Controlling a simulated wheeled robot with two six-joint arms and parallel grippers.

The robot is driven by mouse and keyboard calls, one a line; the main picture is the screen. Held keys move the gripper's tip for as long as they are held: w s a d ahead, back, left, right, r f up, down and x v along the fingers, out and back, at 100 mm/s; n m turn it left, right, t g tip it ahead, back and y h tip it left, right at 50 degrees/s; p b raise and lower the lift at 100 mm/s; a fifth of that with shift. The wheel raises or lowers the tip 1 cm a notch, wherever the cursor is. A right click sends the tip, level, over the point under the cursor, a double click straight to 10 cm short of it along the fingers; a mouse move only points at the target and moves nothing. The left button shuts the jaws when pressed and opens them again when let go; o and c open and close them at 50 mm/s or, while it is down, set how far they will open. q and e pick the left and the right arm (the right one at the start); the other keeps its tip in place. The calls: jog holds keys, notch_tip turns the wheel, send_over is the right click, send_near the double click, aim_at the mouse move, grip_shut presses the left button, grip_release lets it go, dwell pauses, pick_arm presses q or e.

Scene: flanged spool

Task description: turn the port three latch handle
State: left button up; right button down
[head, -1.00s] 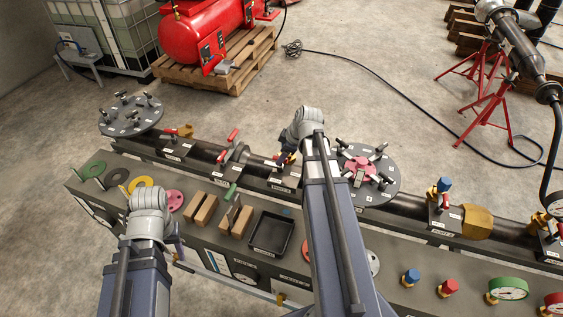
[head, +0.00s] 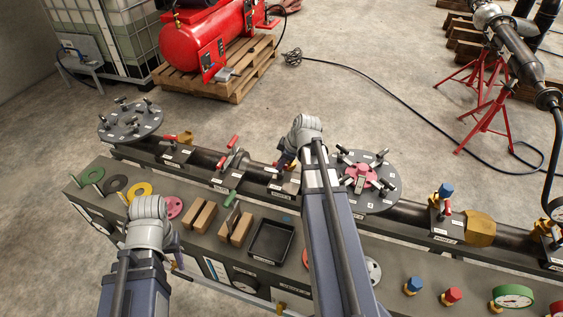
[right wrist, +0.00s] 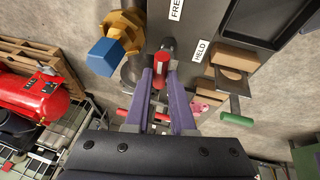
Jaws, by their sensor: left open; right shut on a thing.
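My right gripper (right wrist: 160,80) has its two purple fingers shut around a red latch handle (right wrist: 160,68), seen end-on in the right wrist view. The handle sits on a dark pivot beside the white labels FREE (right wrist: 176,8) and HELD (right wrist: 201,50). In the head view the right gripper (head: 284,160) is at the pipe rail, and my own arm partly hides it and the handle. I cannot read the port number there. My left gripper (head: 175,245) is open and empty over the front edge of the bench, partly hidden by its wrist.
A blue cap (right wrist: 104,57) on a brass fitting is close left of the held handle. Another red handle (head: 231,144) stands on the rail. A black tray (head: 270,240), wooden blocks (head: 236,227) and a flange with dark clamps (head: 364,180) surround the right arm.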

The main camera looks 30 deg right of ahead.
jog(key=shift+d+n+y, duration=0.1)
jog(key=shift+n+y, duration=0.3)
jog(key=shift+n, duration=0.6)
jog(key=c, duration=0.8)
grip_release()
jog(key=shift+o, duration=0.2)
jog(key=p+v, duration=0.7)
jog(key=shift+r, duration=0.4)
